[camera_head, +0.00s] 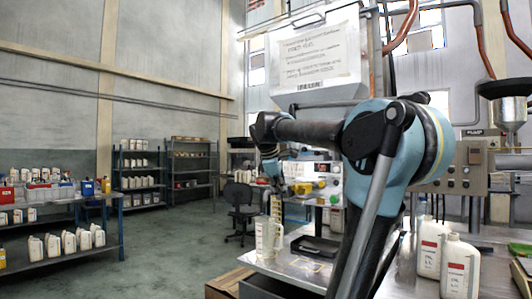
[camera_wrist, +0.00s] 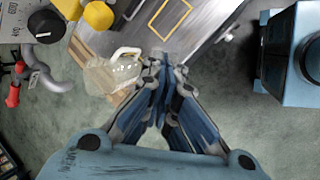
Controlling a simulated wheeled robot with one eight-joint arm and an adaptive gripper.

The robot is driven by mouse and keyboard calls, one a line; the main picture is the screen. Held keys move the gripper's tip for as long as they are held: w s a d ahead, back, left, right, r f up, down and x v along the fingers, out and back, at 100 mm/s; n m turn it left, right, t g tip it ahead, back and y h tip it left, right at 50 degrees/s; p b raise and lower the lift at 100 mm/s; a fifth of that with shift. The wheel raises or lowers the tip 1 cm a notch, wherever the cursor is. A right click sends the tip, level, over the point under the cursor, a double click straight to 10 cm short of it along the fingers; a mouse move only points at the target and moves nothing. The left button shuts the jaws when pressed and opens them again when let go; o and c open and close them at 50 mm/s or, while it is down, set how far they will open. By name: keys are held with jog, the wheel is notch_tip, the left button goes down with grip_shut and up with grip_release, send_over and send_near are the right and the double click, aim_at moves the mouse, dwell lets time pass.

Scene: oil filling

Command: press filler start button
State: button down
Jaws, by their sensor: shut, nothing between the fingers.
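The filler's light control panel (camera_head: 322,177) stands behind my arm in the head view, partly hidden by it. A small round green button (camera_head: 335,199) shows at its right side; its label is too small to read. Part of a panel with a black knob (camera_wrist: 45,26) shows at the upper left of the wrist view, with no start button clearly visible there. My gripper (camera_wrist: 160,62) is shut and empty, its fingertips together beside a translucent jug (camera_wrist: 112,75). In the head view the gripper is left of the panel and above the jug (camera_head: 268,240).
Yellow handles (camera_wrist: 98,14) and a grey pipe with red parts (camera_wrist: 45,80) are near the panel. White bottles (camera_head: 460,268) stand at the bench's right. A black tray (camera_head: 315,247) lies on the bench. An office chair (camera_head: 240,205) stands on open floor.

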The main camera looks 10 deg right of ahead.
jog(key=w+a+r+n+t+h, duration=0.1)
jog(key=w+a+r+n, duration=0.2)
jog(key=w+r, duration=0.3)
jog(key=w+a+r+n+t, duration=0.1)
jog(key=w+a+r+n, duration=0.2)
jog(key=r, duration=0.7)
jog(key=w+a+r+n+h, duration=0.1)
jog(key=w+a+r+n, duration=0.2)
jog(key=w+r+n, duration=0.4)
jog(key=w, duration=0.4)
jog(key=shift+a+r+t+h, duration=0.15)
jog(key=shift+r+t+h, duration=0.15)
jog(key=shift+r+t, duration=0.1)
jog(key=shift+w, duration=0.1)
jog(key=w+d+r+x, duration=0.1)
jog(key=r+x, duration=0.1)
jog(key=x, duration=1.1)
jog(key=shift+w, duration=0.2)
jog(key=shift+d, duration=0.2)
